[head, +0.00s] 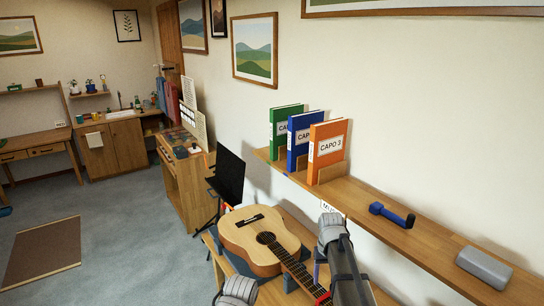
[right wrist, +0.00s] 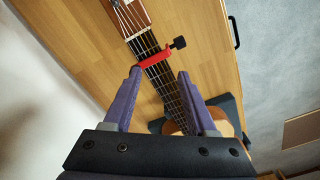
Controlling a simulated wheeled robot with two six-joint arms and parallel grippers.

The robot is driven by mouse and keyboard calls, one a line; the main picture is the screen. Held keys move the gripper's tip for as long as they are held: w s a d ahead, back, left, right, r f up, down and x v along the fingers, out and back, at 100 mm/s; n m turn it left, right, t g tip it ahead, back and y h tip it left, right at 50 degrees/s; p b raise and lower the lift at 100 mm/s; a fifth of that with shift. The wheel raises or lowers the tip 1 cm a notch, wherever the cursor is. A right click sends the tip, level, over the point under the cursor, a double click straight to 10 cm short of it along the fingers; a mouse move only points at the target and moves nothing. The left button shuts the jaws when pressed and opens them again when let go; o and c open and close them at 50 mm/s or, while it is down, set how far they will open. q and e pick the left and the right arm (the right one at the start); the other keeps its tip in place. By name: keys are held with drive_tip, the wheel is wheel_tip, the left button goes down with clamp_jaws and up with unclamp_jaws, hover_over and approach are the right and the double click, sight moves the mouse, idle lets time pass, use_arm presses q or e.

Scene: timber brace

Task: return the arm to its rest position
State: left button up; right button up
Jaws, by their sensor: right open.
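My right gripper (right wrist: 160,73) is open, with its two purple fingers spread and nothing between the tips. It hangs over the guitar neck, and in the head view it is mostly hidden behind my grey arm links. A red capo (right wrist: 155,58) with a black knob sits across the neck, just beyond the fingertips in the right wrist view; a bit of its red shows at the bottom of the head view (head: 322,297). The acoustic guitar (head: 262,238) lies face up on a wooden bench. My left gripper is not seen.
A wall shelf (head: 376,212) runs close beside my right arm. A black music stand (head: 227,176) stands behind the guitar. Carpet at left is open.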

drive_tip(key=s+a+n, duration=0.2)
drive_tip(key=s+a, duration=0.5)
drive_tip(key=s, duration=0.3)
drive_tip(key=s+a+n+h, duration=0.1)
drive_tip(key=s+a+n, duration=0.1)
drive_tip(key=s+a, duration=0.6)
drive_tip(key=s, duration=0.3)
drive_tip(key=shift+s+a, duration=0.2)
drive_tip(key=shift+a, duration=0.1)
drive_tip(key=shift+r, duration=0.1)
idle(0.3)
